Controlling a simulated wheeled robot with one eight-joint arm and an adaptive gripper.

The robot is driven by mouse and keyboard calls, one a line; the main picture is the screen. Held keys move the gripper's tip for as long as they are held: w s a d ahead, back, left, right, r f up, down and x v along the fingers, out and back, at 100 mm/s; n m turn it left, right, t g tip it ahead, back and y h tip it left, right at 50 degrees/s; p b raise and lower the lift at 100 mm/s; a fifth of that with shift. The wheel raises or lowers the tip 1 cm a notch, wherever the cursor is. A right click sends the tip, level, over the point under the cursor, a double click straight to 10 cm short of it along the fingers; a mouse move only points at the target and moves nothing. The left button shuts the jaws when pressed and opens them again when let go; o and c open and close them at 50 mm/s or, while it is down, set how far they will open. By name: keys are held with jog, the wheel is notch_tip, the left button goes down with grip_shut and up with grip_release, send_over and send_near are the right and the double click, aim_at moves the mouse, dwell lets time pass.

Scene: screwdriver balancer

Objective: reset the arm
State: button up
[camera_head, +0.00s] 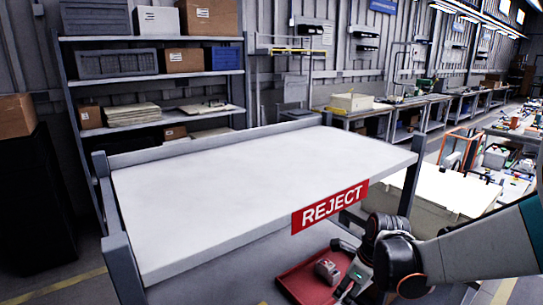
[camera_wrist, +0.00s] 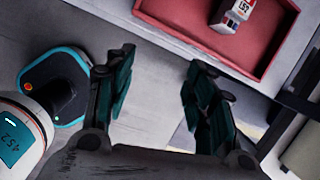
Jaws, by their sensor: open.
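My gripper (camera_wrist: 160,70) is open in the wrist view. Its two dark green fingers are spread apart with only grey floor visible between them. In the head view my arm reaches in from the lower right, and the gripper end (camera_head: 352,284) is low, beside the right side of a red tray (camera_head: 290,286). A small grey block-like item (camera_head: 327,270) lies in that tray. The wrist view also shows the tray (camera_wrist: 178,14) and the item (camera_wrist: 233,14), with a white and red label, beyond the fingertips. The gripper is apart from the item.
A stand with an empty white upper surface (camera_head: 240,175) and a red REJECT sign (camera_head: 330,206) rises above the tray, left of my arm. Shelves with boxes (camera_head: 150,62) stand behind. Workbenches (camera_head: 440,100) line the back right. A grey post stands near the arm.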

jog(key=s+r+n+t, duration=0.2)
jog(key=s+r+n, duration=0.5)
jog(key=n, duration=0.5)
jog(key=s+r+n+t+h, duration=0.1)
jog(key=s+r+n, duration=0.5)
jog(key=s+n, duration=0.6)
jog(key=shift+a+r+n+t+h, duration=0.3)
jog(key=shift+a+r+n+t, duration=0.15)
jog(key=shift+n, duration=0.25)
jog(key=shift+s, duration=0.1)
